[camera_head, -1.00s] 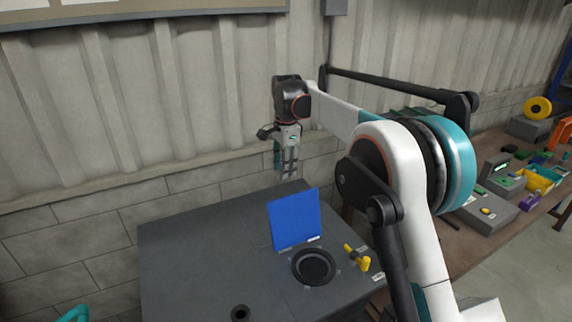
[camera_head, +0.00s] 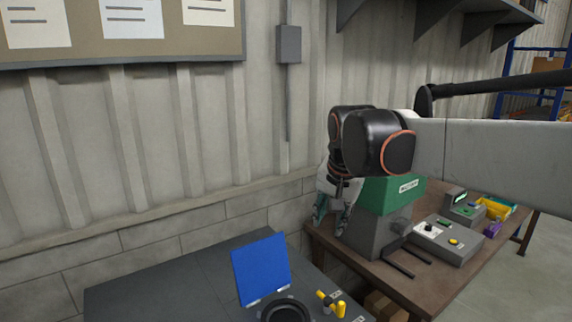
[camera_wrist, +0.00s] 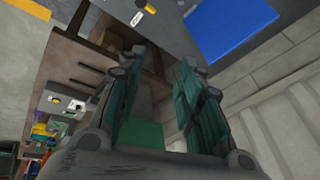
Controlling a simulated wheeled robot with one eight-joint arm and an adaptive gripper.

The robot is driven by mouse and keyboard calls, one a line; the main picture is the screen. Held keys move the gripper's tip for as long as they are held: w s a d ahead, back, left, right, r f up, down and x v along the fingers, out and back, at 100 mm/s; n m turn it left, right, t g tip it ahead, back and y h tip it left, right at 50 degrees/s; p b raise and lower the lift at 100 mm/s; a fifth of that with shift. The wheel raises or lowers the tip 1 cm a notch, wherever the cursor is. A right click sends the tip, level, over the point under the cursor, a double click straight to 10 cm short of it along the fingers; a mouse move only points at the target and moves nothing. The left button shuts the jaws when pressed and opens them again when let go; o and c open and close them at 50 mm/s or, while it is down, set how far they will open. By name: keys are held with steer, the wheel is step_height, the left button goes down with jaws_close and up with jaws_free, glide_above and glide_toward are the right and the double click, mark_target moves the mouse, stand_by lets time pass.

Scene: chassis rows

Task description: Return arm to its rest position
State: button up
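My gripper (camera_head: 332,218) hangs down from my arm in the head view, in front of the wall and to the left of a green and grey machine. It is above and behind the blue panel on the dark table. In the wrist view, my gripper (camera_wrist: 162,62) shows two teal and grey fingers spread apart with nothing between them. My arm reaches in from the right, with its pale link nearly level.
A blue upright panel (camera_head: 261,270), a black round dish (camera_head: 286,312) and a yellow-handled valve (camera_head: 330,303) are on the dark table (camera_head: 150,290). The green-topped machine (camera_head: 391,195) stands on a brown workbench (camera_head: 452,284), close to my gripper. The wall (camera_head: 150,150) is behind.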

steer(key=s+d+f+n+t+b, duration=0.1)
steer(key=s+d+f+n, duration=0.1)
steer(key=s+f, duration=0.3)
steer(key=s+d+f+n+t+b, duration=0.1)
steer(key=s+d+f, duration=0.3)
steer(key=s, duration=0.7)
steer(key=s+d+f+n+t+b, duration=0.1)
steer(key=s+d+f+n+b, duration=0.1)
steer(key=s+f, duration=0.4)
steer(key=shift+s+d+f+n+h+b, duration=0.35)
steer(key=shift+s+d, duration=0.4)
steer(key=shift+s, duration=0.5)
steer(key=shift+o, duration=0.6)
